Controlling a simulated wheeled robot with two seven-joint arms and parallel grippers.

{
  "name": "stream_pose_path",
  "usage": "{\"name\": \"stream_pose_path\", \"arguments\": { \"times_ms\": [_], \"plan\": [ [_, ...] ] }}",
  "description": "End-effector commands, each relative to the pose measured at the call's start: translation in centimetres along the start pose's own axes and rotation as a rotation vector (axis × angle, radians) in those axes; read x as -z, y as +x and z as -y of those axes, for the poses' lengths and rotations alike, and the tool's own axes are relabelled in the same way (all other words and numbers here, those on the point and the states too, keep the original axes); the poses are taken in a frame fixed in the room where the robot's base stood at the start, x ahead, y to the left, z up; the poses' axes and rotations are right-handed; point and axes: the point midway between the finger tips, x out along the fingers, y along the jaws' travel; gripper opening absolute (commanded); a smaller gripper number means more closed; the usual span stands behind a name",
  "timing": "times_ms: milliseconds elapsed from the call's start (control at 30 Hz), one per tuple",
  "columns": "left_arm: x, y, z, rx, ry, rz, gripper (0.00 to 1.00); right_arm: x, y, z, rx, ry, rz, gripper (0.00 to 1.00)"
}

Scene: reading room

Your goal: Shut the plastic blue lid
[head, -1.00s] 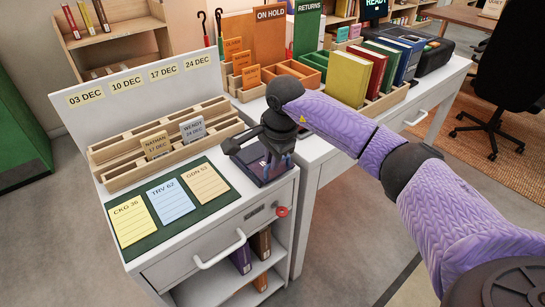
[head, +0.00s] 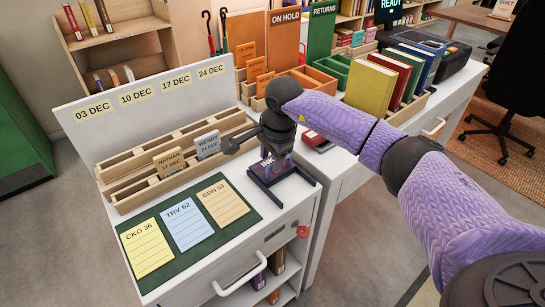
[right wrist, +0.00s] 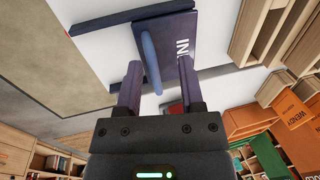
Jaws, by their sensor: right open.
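I cannot tell whether a finger touches the lid. My left gripper is not in view.
A green mat (head: 150,282) with several cards lies left of the ink pad. A wooden rack (head: 135,198) with name cards stands behind. A red round knob (head: 303,232) is on the cabinet front. A second table with books is to the right.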

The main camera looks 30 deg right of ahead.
Motion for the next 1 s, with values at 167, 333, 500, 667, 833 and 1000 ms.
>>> {"name": "stream_pose_path", "arguments": {
  "times_ms": [167, 333, 500, 667, 833, 1000],
  "plan": [
    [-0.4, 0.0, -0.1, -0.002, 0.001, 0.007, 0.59, 0.0, 0.1, -0.1, -0.004, 0.000, -0.001, 0.50],
    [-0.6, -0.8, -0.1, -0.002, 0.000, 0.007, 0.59, 0.1, -1.4, 0.0, -0.002, 0.000, -0.002, 0.50],
    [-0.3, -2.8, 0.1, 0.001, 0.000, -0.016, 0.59, 0.1, -6.1, 0.1, 0.002, -0.001, -0.003, 0.50],
    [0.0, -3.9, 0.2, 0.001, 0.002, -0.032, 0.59, 0.0, -9.1, 0.1, 0.001, -0.001, -0.001, 0.50],
    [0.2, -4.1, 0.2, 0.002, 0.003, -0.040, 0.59, 0.0, -10.0, 0.1, -0.003, -0.001, 0.000, 0.50],
    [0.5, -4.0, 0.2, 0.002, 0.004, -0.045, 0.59, 0.0, -9.8, 0.0, -0.004, -0.001, 0.000, 0.50]
  ]
}}
